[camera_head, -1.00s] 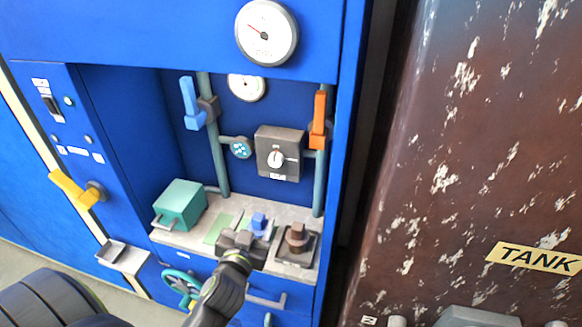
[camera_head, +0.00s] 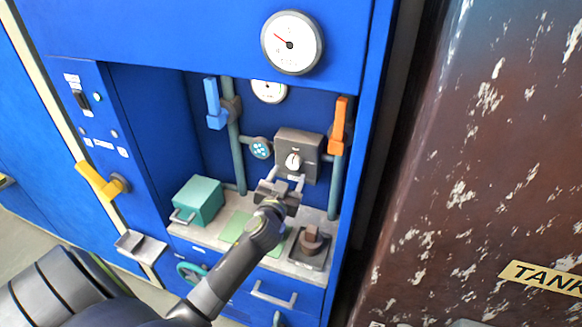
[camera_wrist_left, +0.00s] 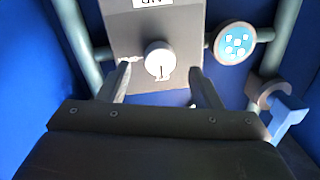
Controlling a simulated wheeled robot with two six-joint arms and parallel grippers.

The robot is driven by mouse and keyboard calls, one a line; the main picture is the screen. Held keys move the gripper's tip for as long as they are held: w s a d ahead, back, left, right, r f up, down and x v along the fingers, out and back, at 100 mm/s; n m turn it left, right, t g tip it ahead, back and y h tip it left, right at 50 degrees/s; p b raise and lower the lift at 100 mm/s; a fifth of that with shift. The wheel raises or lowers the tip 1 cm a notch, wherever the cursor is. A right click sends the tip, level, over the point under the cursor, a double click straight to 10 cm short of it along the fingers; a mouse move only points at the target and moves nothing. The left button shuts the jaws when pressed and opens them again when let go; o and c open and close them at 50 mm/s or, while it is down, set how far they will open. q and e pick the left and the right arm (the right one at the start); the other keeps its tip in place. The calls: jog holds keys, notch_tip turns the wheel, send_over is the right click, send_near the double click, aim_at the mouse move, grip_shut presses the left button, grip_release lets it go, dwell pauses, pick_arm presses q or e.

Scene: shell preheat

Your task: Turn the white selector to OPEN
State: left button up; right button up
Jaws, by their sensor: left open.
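The white selector (camera_head: 293,161) is a round knob on a dark grey box (camera_head: 313,146) on the blue back wall of the recess. It also shows in the left wrist view (camera_wrist_left: 159,60), where the lettering is upside down and the OPEN mark cannot be read. My left gripper (camera_head: 288,180) is just below and in front of the selector. Its two fingers are apart, one to each side of the knob in the left wrist view (camera_wrist_left: 160,84), with nothing between them. I cannot tell that either finger touches it. My right gripper is not in view.
A blue lever (camera_head: 214,104) and an orange lever (camera_head: 338,125) flank the box on pipes. A teal box (camera_head: 198,201) and a brown knob block (camera_head: 311,241) stand on the shelf below. A yellow lever (camera_head: 98,181) juts out at left. Gauges (camera_head: 292,42) are above.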

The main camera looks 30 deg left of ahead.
aim_at(292, 166)
pick_arm(q)
jog(key=shift+x, duration=1.9)
jog(key=c, duration=1)
